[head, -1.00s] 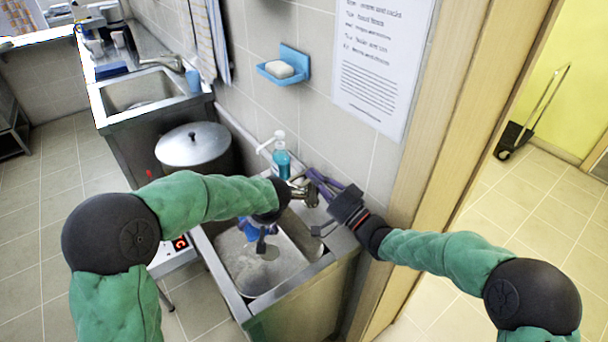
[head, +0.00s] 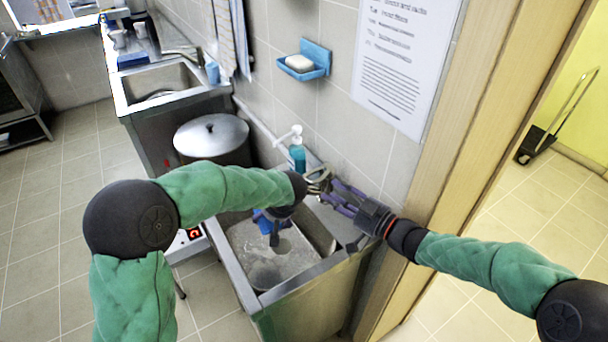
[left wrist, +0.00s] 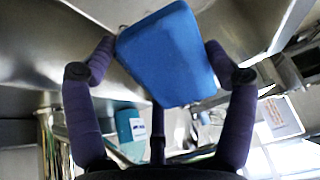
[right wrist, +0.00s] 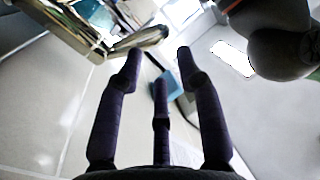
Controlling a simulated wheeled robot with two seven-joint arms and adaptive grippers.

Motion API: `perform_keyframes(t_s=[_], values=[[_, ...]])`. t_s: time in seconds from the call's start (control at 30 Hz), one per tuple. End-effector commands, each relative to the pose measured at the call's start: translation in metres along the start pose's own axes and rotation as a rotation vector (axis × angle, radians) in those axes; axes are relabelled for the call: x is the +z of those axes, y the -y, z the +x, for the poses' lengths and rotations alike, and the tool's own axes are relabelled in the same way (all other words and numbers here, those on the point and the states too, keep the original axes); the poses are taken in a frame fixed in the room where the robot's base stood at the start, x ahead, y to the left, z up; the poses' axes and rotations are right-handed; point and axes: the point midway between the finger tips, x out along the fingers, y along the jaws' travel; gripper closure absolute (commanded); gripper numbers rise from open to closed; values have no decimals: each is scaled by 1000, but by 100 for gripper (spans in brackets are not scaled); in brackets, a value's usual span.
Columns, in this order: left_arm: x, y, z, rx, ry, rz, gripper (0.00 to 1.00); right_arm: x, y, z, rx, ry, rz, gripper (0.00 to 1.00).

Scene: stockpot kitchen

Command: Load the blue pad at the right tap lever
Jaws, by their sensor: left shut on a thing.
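The blue pad (left wrist: 168,55) is between the fingers of my left gripper (left wrist: 160,46), which is shut on it. In the head view the pad (head: 262,219) shows as a small blue patch above the sink basin, partly hidden by my left wrist. The metal tap (head: 318,181) is at the back of the small sink. My right gripper (head: 345,194) is beside the tap on its right, with its purple fingers pointing left. In the right wrist view its fingers (right wrist: 158,58) are apart and empty, and shiny tap metal (right wrist: 125,42) is at the upper left. I cannot tell the right lever clearly.
The sink basin (head: 262,265) lies below my left gripper. A blue soap bottle (head: 297,156) with a white pump stands behind the tap. A lidded stockpot (head: 211,138) is to the left. The tiled wall and wooden door frame (head: 455,130) are close to my right gripper.

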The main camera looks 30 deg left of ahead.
Motion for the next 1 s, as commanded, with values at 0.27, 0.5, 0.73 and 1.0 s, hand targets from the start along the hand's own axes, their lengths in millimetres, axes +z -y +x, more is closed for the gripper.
perform_keyframes(t_s=[0.27, 0.5, 0.73, 1.0], values=[[0, 0, 0, 0, 0, 0, 42, 2, 1, 40, -3, 4, -5, 64], [0, 0, 0, 0, 0, 0, 42, 2, 1, 83, -2, 3, -3, 64], [0, 0, 0, 0, 0, 0, 42, 1, 0, 110, 0, 3, -2, 64], [0, 0, 0, 0, 0, 0, 42, 1, 0, 117, 1, 2, -2, 64]])
